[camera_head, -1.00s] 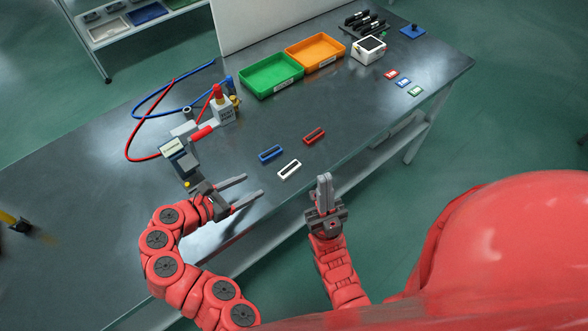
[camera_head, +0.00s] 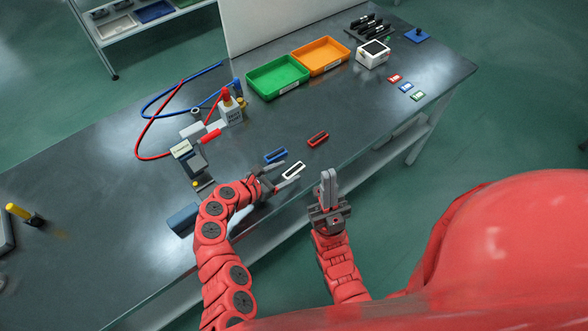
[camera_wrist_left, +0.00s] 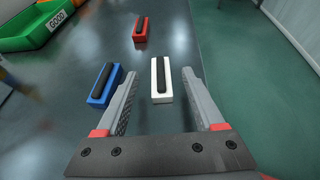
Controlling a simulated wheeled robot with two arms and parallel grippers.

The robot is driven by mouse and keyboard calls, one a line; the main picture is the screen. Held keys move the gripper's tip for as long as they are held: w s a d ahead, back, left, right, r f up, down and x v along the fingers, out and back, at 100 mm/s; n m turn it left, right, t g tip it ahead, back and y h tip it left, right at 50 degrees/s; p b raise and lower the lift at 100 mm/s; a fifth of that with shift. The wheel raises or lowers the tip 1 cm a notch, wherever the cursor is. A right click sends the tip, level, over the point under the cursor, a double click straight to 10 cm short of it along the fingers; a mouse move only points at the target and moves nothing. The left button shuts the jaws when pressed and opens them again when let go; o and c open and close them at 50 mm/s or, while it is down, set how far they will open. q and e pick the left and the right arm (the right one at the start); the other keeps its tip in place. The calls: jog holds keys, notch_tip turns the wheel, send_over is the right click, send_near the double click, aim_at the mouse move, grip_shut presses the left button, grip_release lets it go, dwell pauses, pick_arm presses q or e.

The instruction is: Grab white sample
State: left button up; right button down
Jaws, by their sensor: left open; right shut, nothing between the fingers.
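The white sample (camera_head: 293,170) is a small white block with a dark strip on top, lying on the grey bench near its front edge. In the left wrist view the white sample (camera_wrist_left: 161,82) lies ahead, between the lines of the two fingers. My left gripper (camera_head: 283,174) is open and empty, its fingertips close to the near-left end of the white sample. In the left wrist view my left gripper (camera_wrist_left: 160,85) has one finger on each side of the sample; contact cannot be told. My right gripper (camera_head: 329,172) is shut and empty, pointing up in front of the bench edge.
A blue sample (camera_head: 276,156) lies just left of the white one, close to my left finger. A red sample (camera_head: 318,139) lies beyond. Green (camera_head: 278,77) and orange (camera_head: 320,56) trays stand at the back.

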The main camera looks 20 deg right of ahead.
aim_at(296, 168)
pick_arm(q)
jog(key=shift+x, duration=1.75)
grip_shut()
